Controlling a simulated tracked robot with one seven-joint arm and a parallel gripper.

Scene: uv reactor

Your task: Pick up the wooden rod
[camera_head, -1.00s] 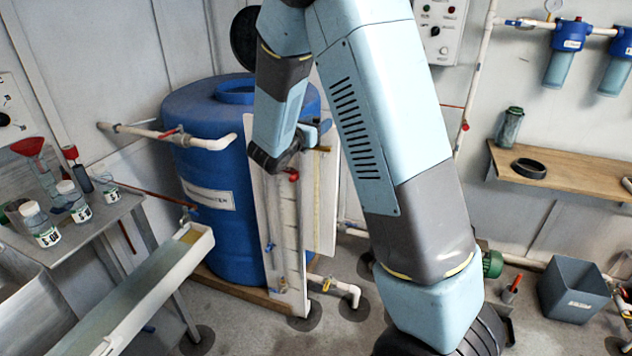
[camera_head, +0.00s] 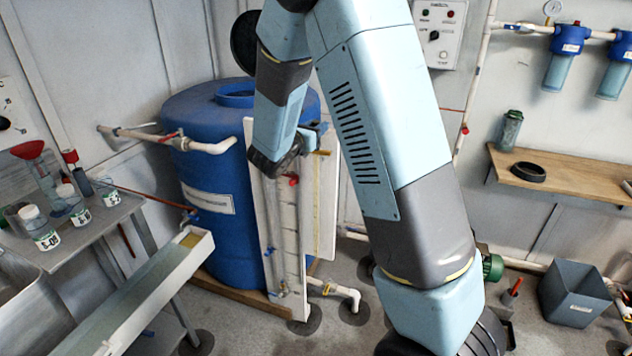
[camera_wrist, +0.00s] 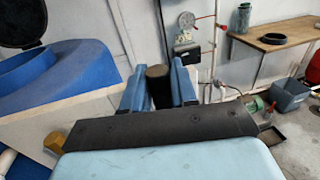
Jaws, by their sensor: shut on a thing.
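In the wrist view, my gripper (camera_wrist: 159,84) is shut on a short dark brown round piece, which looks like the end of the wooden rod (camera_wrist: 157,73). The rod end stands between the two blue fingers. The rest of its length is hidden by the fingers and the dark gripper body. In the head view, my gripper (camera_head: 316,132) is small and partly hidden behind my wrist, near the top of a white upright panel. The rod cannot be made out clearly there.
A blue tank (camera_head: 222,245) stands behind the white panel (camera_head: 326,215) with pipes and red valves. At left are a metal bench with bottles and a long white trough (camera_head: 140,290). At right are a wooden shelf (camera_head: 590,180) and a grey bin (camera_head: 573,297).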

